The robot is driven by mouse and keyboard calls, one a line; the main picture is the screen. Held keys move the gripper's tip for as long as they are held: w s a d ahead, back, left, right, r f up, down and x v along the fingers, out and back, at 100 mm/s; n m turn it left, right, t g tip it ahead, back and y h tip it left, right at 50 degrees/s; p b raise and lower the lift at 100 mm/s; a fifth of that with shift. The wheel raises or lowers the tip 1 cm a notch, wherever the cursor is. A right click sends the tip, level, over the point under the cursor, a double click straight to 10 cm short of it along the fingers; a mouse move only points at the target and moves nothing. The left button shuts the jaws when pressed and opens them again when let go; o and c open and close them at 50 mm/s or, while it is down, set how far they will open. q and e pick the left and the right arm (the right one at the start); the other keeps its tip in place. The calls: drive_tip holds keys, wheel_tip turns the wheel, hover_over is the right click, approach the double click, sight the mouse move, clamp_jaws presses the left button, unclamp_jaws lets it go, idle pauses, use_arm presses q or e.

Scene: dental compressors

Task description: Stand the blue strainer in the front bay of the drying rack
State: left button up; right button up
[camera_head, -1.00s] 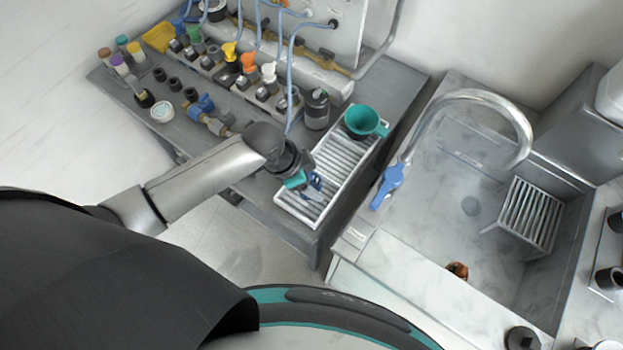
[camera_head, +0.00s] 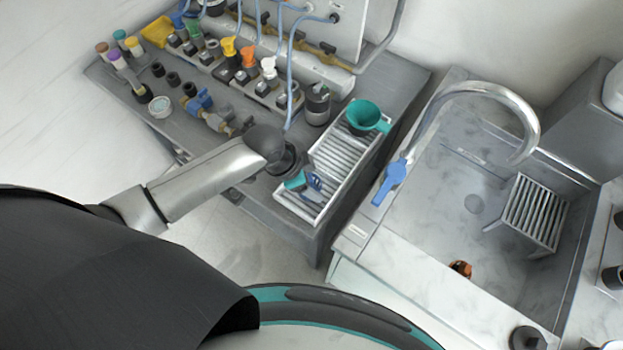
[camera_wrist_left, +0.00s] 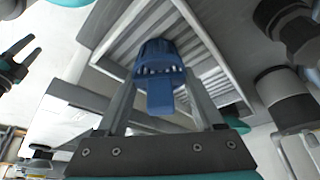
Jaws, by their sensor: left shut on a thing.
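The blue strainer (camera_head: 315,181) is in my left gripper (camera_head: 306,182), at the front part of the white slatted drying rack (camera_head: 322,159). In the left wrist view the strainer (camera_wrist_left: 160,62) sits between the two fingers (camera_wrist_left: 165,88), which are shut on it. The rack's slats (camera_wrist_left: 115,48) lie behind it. I cannot tell whether the strainer touches the rack. A teal funnel (camera_head: 365,114) occupies the rack's back part.
The rack stands at the right end of a grey bench (camera_head: 268,195). Valves with coloured knobs (camera_head: 228,47) and a dark cylinder (camera_head: 317,103) are behind and left. A sink (camera_head: 470,190) with a curved tap (camera_head: 500,100) is to the right.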

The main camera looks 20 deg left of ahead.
use_arm(q)
drive_tip(key=shift+f, duration=0.1)
drive_tip(key=o, duration=1.5)
drive_tip(key=c, duration=0.3)
drive_tip(key=shift+c, duration=0.2)
drive_tip(key=shift+r+p, duration=4.05)
drive_tip(key=shift+p, duration=0.35)
